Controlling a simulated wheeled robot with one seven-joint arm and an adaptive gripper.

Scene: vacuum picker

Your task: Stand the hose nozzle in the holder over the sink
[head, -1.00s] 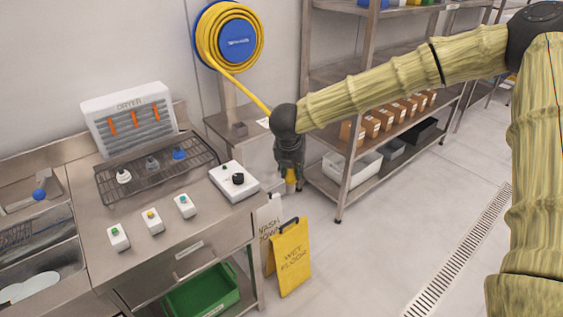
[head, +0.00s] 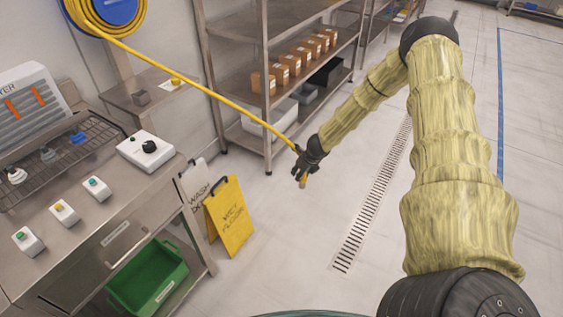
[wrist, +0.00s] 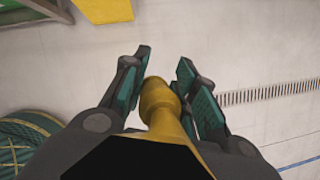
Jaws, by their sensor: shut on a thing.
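My gripper (head: 303,172) hangs over the open floor, right of the yellow floor sign, in the head view. It is shut on the yellow hose nozzle (wrist: 158,100), whose tip points forward between the dark green fingers in the wrist view (wrist: 165,62). In the head view the nozzle's tip (head: 304,183) shows below the fingers. The yellow hose (head: 215,97) runs taut from the wall reel (head: 112,12) to my gripper. The sink and its holder cannot be made out in the current views.
A steel counter (head: 100,205) with button boxes stands at left, a green crate (head: 150,280) under it. A yellow floor sign (head: 232,215) stands beside it. Steel shelving (head: 268,75) with boxes is behind. Floor to the right is clear, with a drain grate (head: 370,205).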

